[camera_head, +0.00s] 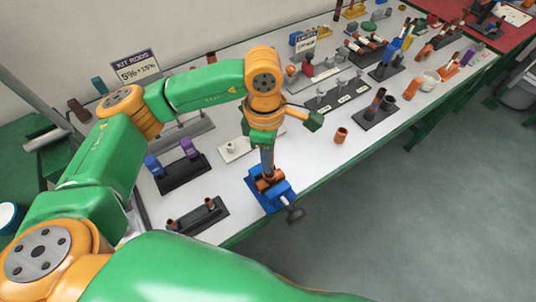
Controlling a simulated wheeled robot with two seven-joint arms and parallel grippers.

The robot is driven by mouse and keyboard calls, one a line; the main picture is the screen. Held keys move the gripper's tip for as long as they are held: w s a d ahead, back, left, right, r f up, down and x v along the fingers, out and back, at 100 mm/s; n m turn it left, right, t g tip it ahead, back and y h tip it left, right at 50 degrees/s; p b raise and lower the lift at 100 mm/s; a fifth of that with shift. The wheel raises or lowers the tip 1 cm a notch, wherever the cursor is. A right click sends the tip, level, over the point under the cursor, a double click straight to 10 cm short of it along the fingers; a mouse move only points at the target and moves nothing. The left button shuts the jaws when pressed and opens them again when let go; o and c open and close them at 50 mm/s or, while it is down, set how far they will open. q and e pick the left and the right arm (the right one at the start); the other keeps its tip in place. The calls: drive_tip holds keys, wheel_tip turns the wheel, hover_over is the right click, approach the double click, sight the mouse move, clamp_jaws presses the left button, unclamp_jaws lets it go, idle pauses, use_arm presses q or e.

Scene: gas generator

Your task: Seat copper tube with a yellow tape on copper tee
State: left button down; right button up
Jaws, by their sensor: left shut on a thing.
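A blue vise (282,200) stands at the front edge of the table, with a copper fitting (265,184) in it that looks like the copper tee. My left gripper (267,171) points straight down just above the vise. It is shut on a thin piece, likely the copper tube, which is mostly hidden by the fingers. I cannot make out yellow tape on it, nor whether it touches the fitting. My right gripper is out of view.
A black holder with short copper pieces (199,218) and one with blue and purple parts (181,177) lie left of the vise. A loose copper piece (341,135) stands to the right. Racks and fittings fill the far table. The floor at right is clear.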

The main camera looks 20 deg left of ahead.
use_arm(q)
drive_tip(key=shift+f+b, duration=0.45)
drive_tip(key=c, duration=0.6)
unclamp_jaws()
drive_tip(key=shift+r, duration=0.1)
drive_tip(key=shift+r, duration=0.4)
wheel_tip(320, 180, up, 6)
drive_tip(key=shift+w+a+r+b, duration=0.1)
drive_tip(key=shift+a+r+b, duration=0.05)
drive_tip(key=shift+b, duration=0.45)
